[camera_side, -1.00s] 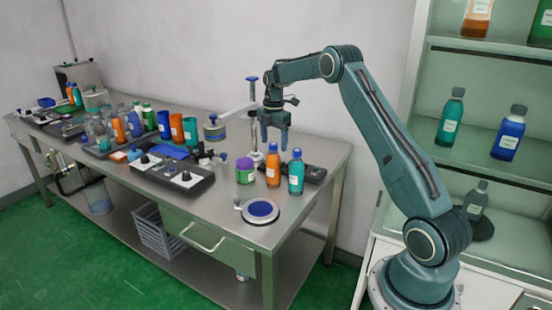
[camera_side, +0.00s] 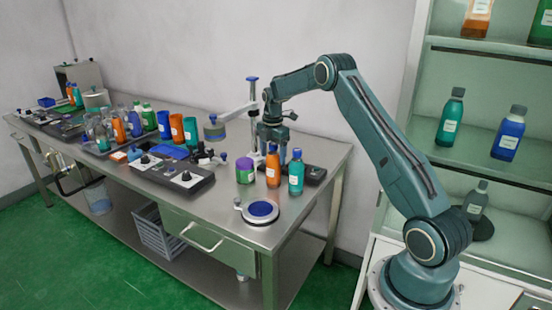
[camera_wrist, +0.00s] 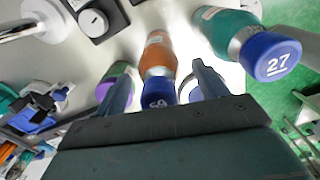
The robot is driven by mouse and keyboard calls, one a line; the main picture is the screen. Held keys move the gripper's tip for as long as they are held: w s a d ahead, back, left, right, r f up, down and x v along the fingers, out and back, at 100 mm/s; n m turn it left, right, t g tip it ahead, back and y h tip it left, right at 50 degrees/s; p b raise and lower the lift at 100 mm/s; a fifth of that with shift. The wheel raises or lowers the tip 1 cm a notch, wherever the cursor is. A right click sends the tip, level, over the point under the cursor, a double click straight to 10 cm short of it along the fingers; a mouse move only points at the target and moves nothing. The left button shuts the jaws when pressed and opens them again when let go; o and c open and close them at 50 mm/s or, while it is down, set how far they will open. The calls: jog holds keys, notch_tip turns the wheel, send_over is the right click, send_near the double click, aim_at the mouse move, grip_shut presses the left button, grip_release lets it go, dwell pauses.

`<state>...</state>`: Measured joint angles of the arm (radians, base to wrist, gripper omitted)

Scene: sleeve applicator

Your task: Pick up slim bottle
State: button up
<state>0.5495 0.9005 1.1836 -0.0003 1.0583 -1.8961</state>
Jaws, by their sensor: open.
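Two slim bottles stand upright near the right end of the steel bench: an orange bottle (camera_side: 273,169) and a teal bottle (camera_side: 296,178), both with blue caps and white labels. My gripper (camera_side: 273,153) is open, pointing down over the orange bottle. In the wrist view, the orange bottle (camera_wrist: 158,55) shows between the two open fingers (camera_wrist: 163,82), with its cap near them. The teal bottle (camera_wrist: 225,28), cap marked 27, stands outside the right finger. I see no grip on either bottle.
A purple-and-green jar (camera_side: 245,170) stands left of the orange bottle. A round blue-topped disc (camera_side: 261,210) lies in front. A post with an arm (camera_side: 252,110) rises close by my gripper.

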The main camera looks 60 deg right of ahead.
grip_shut()
dwell(0.3)
jog(key=shift+r, duration=0.15)
notch_tip(320, 180, up, 20)
dwell(0.8)
dwell(0.6)
